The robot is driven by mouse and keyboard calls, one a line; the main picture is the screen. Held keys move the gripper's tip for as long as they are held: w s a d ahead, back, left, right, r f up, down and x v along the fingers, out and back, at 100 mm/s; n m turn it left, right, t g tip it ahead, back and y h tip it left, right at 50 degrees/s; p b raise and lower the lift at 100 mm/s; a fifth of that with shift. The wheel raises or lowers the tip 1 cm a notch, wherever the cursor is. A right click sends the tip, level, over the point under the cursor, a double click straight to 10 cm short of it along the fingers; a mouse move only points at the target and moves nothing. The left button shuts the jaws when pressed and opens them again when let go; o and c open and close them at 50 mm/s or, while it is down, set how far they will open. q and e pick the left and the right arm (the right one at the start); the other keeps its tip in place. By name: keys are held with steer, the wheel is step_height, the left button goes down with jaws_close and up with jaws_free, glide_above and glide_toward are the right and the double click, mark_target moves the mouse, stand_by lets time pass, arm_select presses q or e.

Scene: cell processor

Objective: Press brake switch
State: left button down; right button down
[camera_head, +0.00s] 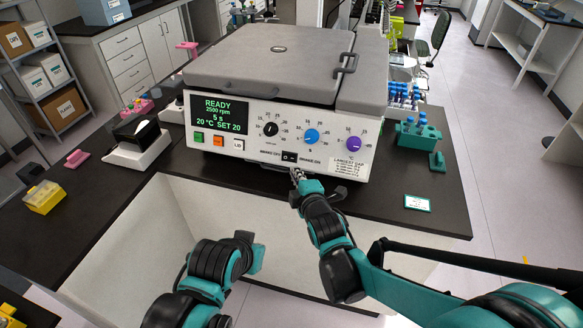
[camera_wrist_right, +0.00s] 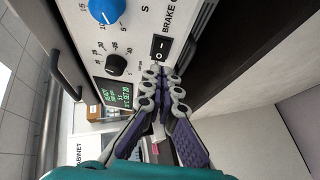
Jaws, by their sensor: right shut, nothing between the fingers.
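The brake switch (camera_head: 289,157) is a small black rocker on the lower front panel of the centrifuge (camera_head: 272,75). In the right wrist view the switch (camera_wrist_right: 159,48), marked I and O, sits beside the "BRAKE" lettering. My right gripper (camera_head: 296,174) is shut and empty, just below the switch. In the wrist view its fingertips (camera_wrist_right: 163,72) are close under the switch's lower end; I cannot tell if they touch the panel. My left arm's teal end (camera_head: 257,259) is low in front of the bench, and its fingers cannot be made out.
Knobs and the green display (camera_head: 220,111) are on the same panel, with green, orange and white buttons below. A teal tube rack (camera_head: 418,137) stands at right, and a black-and-white device (camera_head: 138,143) at left.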

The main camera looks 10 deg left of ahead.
steer(key=s+d+r+p, duration=0.1)
steer(key=s+d, duration=0.3)
steer(key=d, duration=0.1)
steer(key=shift+r, duration=0.1)
stand_by(0.4)
